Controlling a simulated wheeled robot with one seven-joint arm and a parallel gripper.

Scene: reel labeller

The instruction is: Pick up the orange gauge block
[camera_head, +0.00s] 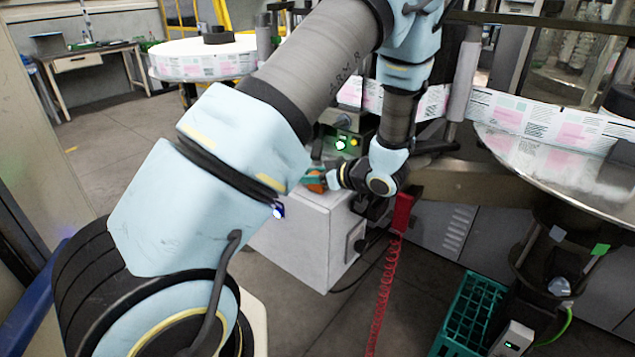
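A small orange thing, which looks like the orange gauge block (316,186), shows near the top edge of the white cabinet (300,237). It is small and partly hidden by my arm and by a teal piece (313,174) beside it. My gripper (333,180) is at the end of the light blue wrist, right at the orange thing's right side. The fingers are too small and dark to tell whether they touch it, or whether they are open or shut.
A control box with green and yellow lights (347,143) stands just behind. A red coiled hose (384,290) hangs at the right of the cabinet. A green crate (472,315) is on the floor. The label reel machine (575,135) fills the right.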

